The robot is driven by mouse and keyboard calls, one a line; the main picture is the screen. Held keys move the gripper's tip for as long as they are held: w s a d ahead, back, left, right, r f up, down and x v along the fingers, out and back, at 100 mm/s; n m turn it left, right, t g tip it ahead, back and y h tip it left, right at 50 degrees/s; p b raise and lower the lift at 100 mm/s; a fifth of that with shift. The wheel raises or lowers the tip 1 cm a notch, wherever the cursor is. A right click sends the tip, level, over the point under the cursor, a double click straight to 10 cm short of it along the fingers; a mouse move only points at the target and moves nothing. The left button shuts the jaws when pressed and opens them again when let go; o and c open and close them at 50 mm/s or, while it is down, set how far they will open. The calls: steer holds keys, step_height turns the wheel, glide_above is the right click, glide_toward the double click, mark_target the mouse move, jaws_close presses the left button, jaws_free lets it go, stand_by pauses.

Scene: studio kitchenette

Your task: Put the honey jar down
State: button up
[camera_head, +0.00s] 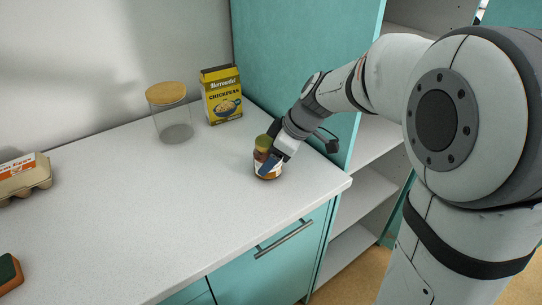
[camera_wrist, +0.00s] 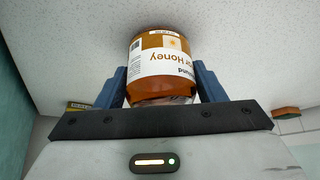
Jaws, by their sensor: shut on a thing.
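The honey jar (camera_head: 264,160) is amber with a white label and a yellowish lid. In the head view it is upright at the counter's right part, near the front edge. My gripper (camera_head: 270,160) is shut on it from the right side, with a blue finger across the jar. In the wrist view the jar (camera_wrist: 165,65) sits between the two blue fingers (camera_wrist: 163,88), its label reading "Honey" upside down. The jar's base appears at or very close to the countertop (camera_head: 190,205); I cannot tell whether it touches.
An egg carton (camera_head: 24,177) and a sponge (camera_head: 9,273) are at the left. A teal cabinet side (camera_head: 300,60) rises behind at the right. The counter's middle is clear.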

steer(key=shift+f, duration=0.15)
steer(key=o, duration=1.4)
steer(key=shift+r, duration=0.4)
steer(key=v, duration=1.1)
steer(key=s+d+f+m+h, duration=0.2)
steer(key=s+f+m, duration=0.1)
steer(key=s+m, duration=0.1)
steer(key=s+d+f+m+h, duration=0.1)
steer(key=s+d+f+m, duration=0.2)
steer(key=s, duration=0.4)
steer(key=s+d+f+m+h, duration=0.2)
steer(key=s+d+f+m, duration=0.1)
steer(key=s+f+m, duration=0.2)
steer(key=shift+s+d+f+m+h+p, duration=0.1)
steer(key=shift+s+m+h+p, duration=0.1)
steer(key=shift+m, duration=0.4)
steer(key=shift+s+d+f+m+h+p, duration=0.1)
steer(key=shift+s+m, duration=0.15)
steer(key=shift+m, duration=0.35)
